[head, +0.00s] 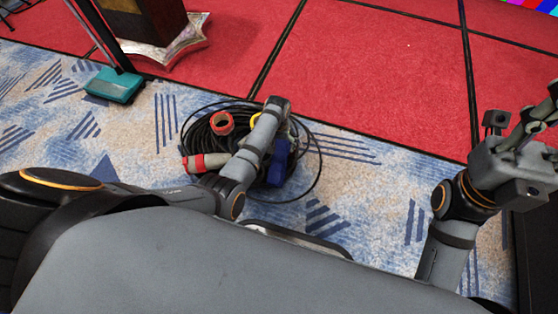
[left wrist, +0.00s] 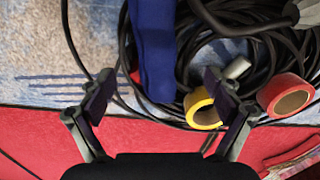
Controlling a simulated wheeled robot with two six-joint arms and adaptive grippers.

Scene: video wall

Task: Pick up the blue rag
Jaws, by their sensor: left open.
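The blue rag (head: 278,161) lies on a coil of black cable on the carpet, partly hidden by my left arm in the head view. In the left wrist view the rag (left wrist: 153,45) is a long blue strip running from the top edge down between my fingers. My left gripper (left wrist: 158,82) is open, with a finger on either side of the rag's lower end. I cannot tell whether they touch it. In the head view my left gripper (head: 284,118) is over the coil, its fingertips unclear. My right gripper (head: 533,123) is raised at the right edge, its jaws unclear.
The black cable coil (head: 196,138) surrounds the rag. A yellow tape roll (left wrist: 203,108) and a red one (left wrist: 285,96) lie close by. A red connector (head: 203,162) is at the coil's left. A red stage floor (head: 370,70) and a teal stand base (head: 114,85) lie beyond.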

